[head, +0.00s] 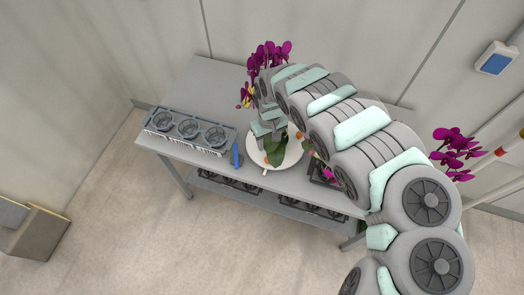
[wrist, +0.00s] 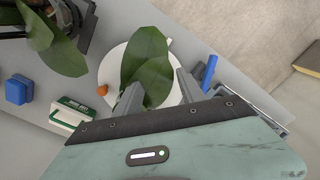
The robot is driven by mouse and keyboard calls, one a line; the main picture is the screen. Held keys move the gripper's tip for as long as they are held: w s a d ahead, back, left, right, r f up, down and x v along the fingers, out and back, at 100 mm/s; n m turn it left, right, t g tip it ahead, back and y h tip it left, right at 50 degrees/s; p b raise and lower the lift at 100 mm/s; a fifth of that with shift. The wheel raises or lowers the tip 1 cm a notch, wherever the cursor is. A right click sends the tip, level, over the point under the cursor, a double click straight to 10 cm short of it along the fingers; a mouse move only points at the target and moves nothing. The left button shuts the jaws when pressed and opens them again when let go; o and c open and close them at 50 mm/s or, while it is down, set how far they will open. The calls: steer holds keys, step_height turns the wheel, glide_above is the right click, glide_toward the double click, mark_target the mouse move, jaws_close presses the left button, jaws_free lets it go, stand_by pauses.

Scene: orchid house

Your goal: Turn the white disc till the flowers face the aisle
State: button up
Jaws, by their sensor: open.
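The white disc (head: 293,158) lies on the grey bench, partly covered by my arm. A small pale tab sticks out at its front edge. Broad green leaves (head: 277,150) hang over the disc. Magenta flowers (head: 268,56) show behind my arm, towards the back wall; my arm hides their stem and the pot. In the wrist view the disc (wrist: 112,68) lies beneath the leaves (wrist: 148,62). My gripper (wrist: 157,80) is open, one finger on each side of a leaf, over the disc. I cannot tell whether a finger touches the leaf or disc.
An upright blue object (head: 236,157) stands just left of the disc. A green and white box (wrist: 72,112) and a blue block (wrist: 18,90) are nearby. More magenta flowers (head: 456,150) are right of my arm.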

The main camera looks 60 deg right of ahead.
mark_target(268, 158)
steer(key=f, duration=0.6)
steer(key=f+b, duration=0.1)
steer(key=f, duration=0.2)
steer(key=shift+a+f, duration=0.25)
steer(key=shift+s+f, duration=0.1)
steer(key=shift+f, duration=0.6)
steer(key=shift+d, duration=0.1)
steer(key=shift+c, duration=0.2)
jaws_close()
stand_by(0.4)
